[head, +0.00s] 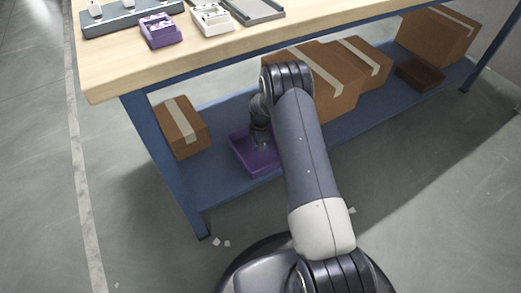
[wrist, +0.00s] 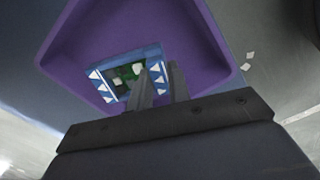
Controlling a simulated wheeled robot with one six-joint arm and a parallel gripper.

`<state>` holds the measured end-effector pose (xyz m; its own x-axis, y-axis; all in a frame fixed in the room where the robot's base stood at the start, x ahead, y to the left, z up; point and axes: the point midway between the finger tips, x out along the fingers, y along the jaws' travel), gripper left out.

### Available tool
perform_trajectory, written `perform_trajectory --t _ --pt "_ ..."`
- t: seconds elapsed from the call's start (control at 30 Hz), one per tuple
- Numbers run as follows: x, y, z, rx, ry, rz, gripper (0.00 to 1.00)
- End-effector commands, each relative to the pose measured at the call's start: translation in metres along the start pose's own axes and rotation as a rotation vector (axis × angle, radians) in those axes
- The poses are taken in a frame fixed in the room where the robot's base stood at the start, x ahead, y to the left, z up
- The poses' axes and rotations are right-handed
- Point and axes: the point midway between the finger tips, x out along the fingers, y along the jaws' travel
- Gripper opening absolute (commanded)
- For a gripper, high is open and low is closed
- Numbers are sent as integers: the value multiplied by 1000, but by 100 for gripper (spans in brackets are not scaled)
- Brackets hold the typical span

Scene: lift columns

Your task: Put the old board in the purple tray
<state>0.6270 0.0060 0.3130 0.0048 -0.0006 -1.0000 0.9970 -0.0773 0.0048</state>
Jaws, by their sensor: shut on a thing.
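The purple tray (head: 246,157) sits on the blue lower shelf, under the tabletop, partly hidden by my arm. It fills the upper part of the wrist view (wrist: 190,52). The old board (wrist: 125,72), green with a blue edge carrying white triangles, shows within the tray's outline in the wrist view. My gripper (wrist: 160,78) is shut on the board's near side. I cannot tell whether the board touches the tray floor. In the head view my gripper (head: 260,143) is low over the tray, and the board is too small to make out.
Cardboard boxes stand on the blue shelf (head: 205,185), one (head: 182,127) left of the tray and several to the right. A brown open box (head: 420,73) is at the far right. The tabletop (head: 110,62) overhangs, with purple (head: 160,30) and white (head: 211,19) devices on it.

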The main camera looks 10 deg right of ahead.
Motion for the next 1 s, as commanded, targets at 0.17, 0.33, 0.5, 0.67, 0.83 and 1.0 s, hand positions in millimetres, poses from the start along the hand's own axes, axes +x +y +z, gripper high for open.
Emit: perform_trajectory --t 0.17,0.33,0.5,0.67,0.83,1.0 --pt "28 -1 0 1 0 -1 0" --pt "32 0 0 1 0 0 0" --pt "33 0 0 1 0 0 0" --pt "39 0 0 1 0 0 0" --pt "44 0 0 1 0 0 0" --pt "44 -1 0 1 0 0 19"
